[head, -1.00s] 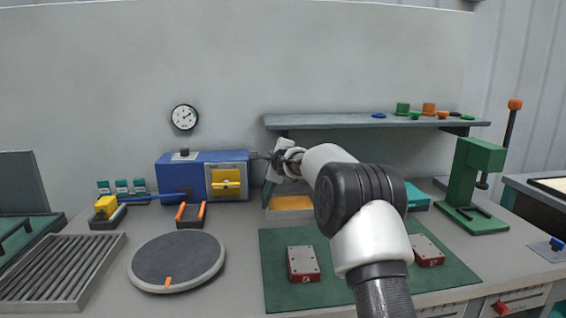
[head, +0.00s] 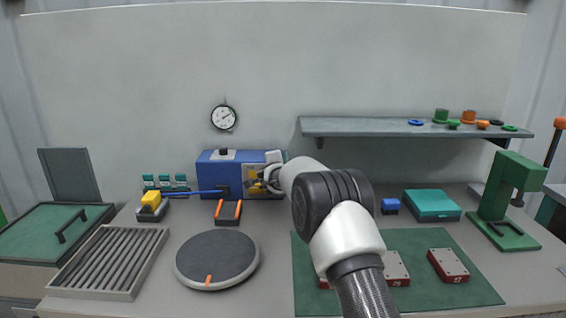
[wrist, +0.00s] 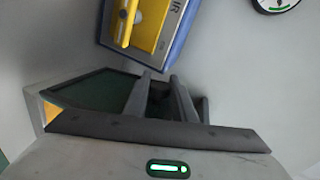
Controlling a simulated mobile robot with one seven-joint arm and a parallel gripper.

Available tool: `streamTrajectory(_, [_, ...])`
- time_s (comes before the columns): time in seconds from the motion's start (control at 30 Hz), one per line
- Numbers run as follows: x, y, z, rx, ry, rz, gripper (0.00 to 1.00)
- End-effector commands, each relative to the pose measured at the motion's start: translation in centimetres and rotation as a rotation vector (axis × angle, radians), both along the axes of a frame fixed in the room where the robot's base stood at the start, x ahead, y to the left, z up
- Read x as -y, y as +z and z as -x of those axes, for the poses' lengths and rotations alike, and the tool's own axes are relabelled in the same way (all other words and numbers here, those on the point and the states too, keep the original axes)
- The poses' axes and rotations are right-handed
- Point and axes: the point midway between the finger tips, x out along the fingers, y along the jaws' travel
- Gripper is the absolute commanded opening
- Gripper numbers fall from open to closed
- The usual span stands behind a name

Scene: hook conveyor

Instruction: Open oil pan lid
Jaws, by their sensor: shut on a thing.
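The lid (wrist: 98,92) is a dark green panel with a black edge, tilted beside the fingers. A yellow-orange patch of the pan's inside (wrist: 45,110) shows at its left. The gripper is shut on the handle, whose middle is mostly hidden. In the head view my arm hides the pan and lid.
The blue box (head: 221,181) with a yellow part (wrist: 148,24) stands close to the gripper. A grey round turntable (head: 217,258) lies in front. A shelf (head: 350,127) hangs behind at right. A green press (head: 508,190) and teal box (head: 432,204) stand at right.

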Motion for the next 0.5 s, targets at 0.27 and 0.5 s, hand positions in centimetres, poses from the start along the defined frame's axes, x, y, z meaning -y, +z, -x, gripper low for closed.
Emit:
streamTrajectory(0.27, [-0.05,-0.06,-0.01,0.000,0.000,0.007,0.00])
streamTrajectory(0.5, [-0.03,-0.03,-0.01,0.000,0.000,0.006,0.40])
